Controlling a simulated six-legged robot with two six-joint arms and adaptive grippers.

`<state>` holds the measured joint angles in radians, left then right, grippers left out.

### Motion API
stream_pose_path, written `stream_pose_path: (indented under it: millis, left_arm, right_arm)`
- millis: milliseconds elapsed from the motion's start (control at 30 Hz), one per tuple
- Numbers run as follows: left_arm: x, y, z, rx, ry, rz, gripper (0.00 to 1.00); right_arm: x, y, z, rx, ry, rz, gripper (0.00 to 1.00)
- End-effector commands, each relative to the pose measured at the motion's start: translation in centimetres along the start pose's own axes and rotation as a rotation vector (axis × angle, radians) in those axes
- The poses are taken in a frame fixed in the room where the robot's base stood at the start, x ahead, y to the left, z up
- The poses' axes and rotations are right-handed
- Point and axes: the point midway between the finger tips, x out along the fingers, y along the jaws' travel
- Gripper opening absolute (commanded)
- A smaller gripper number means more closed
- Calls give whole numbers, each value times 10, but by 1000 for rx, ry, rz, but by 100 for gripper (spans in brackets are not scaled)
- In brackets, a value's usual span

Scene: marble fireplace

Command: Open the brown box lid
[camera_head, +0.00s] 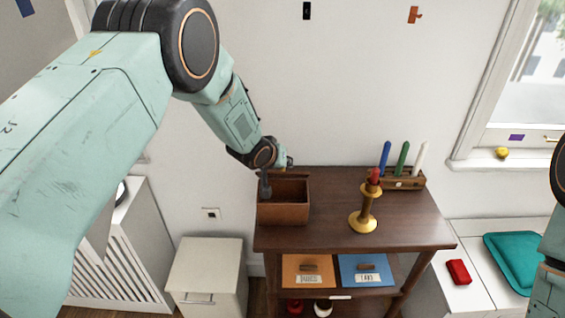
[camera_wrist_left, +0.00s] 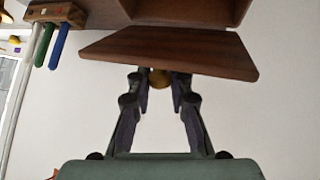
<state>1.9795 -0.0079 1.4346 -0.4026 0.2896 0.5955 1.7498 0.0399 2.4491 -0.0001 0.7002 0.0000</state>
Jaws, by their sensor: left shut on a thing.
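The brown box (camera_head: 284,214) stands on the left end of the dark wooden table, and its inside is visible from above. In the left wrist view its lid (camera_wrist_left: 165,50) is a brown panel tilted away from the box opening (camera_wrist_left: 185,10). My left gripper (camera_head: 265,190) is at the box's back left in the head view. In the left wrist view my left gripper (camera_wrist_left: 160,82) is shut on the lid's round golden knob (camera_wrist_left: 160,77). My right gripper is out of view; only part of that arm shows at the right edge.
The table (camera_head: 330,200) also bears a brass candlestick (camera_head: 366,212) with a red candle, and a wooden holder (camera_head: 403,181) with blue, green and white candles. The wall stands close behind.

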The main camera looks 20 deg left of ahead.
Motion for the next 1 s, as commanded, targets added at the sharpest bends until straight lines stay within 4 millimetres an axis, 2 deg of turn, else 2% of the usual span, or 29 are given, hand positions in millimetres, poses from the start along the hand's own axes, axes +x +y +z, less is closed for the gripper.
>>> stream_pose_path:
  millis: [900, 933, 1000]
  left_arm:
    - [2, 0, -1, -1, -2, -1, 0]
    - [2, 0, -1, -1, -2, -1, 21]
    - [2, 0, -1, -1, -2, -1, 27]
  right_arm:
    - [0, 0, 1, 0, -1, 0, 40]
    - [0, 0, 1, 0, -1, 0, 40]
    - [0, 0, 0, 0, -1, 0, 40]
